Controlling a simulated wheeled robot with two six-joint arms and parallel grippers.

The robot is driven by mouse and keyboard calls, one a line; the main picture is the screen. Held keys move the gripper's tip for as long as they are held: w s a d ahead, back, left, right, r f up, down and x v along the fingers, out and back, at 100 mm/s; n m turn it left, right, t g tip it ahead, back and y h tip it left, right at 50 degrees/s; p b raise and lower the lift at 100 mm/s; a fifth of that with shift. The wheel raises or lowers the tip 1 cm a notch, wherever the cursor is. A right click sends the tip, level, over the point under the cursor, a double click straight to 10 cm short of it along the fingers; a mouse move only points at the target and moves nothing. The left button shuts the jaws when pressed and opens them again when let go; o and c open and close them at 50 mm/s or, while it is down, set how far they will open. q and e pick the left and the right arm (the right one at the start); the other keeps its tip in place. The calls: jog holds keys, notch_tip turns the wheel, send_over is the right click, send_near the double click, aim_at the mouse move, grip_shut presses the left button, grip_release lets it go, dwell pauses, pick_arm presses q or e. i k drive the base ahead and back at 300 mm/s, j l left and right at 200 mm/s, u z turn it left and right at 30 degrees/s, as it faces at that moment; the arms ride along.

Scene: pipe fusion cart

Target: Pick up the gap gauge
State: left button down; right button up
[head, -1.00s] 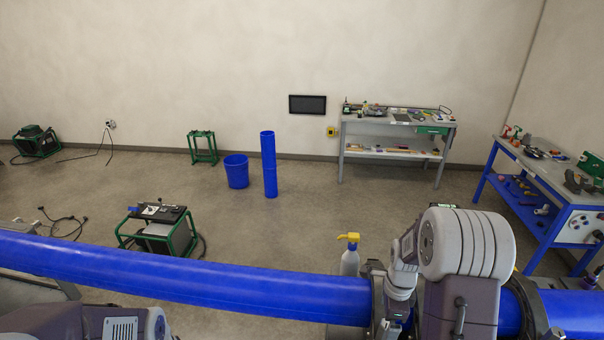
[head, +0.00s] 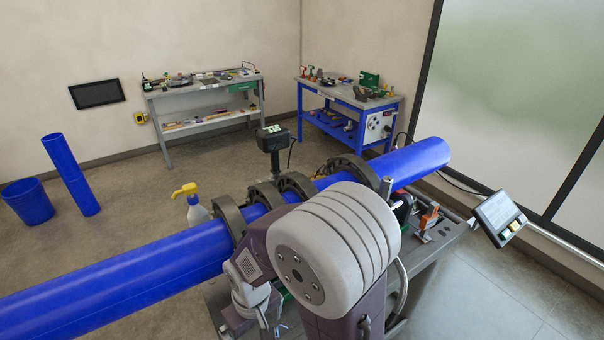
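I cannot make out a gap gauge in the head view. It may be too small to tell on a bench, or hidden behind my arm. My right arm (head: 335,250) fills the lower middle, in front of the cart and the blue pipe. Its wrist end (head: 247,275) points down beside the cart's left end, and its fingers are not clear enough to read. My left gripper is out of view.
The long blue pipe (head: 130,268) runs through the dark clamps (head: 232,217) of the fusion cart (head: 432,250). A screen (head: 497,213) stands at the cart's right. A spray bottle (head: 195,208) is behind the pipe. A grey bench (head: 205,95) and a blue bench (head: 345,97) hold small tools.

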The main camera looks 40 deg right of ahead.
aim_at(428, 221)
jog(key=z, duration=2.6)
jog(key=u, duration=4)
jog(key=z, duration=4)
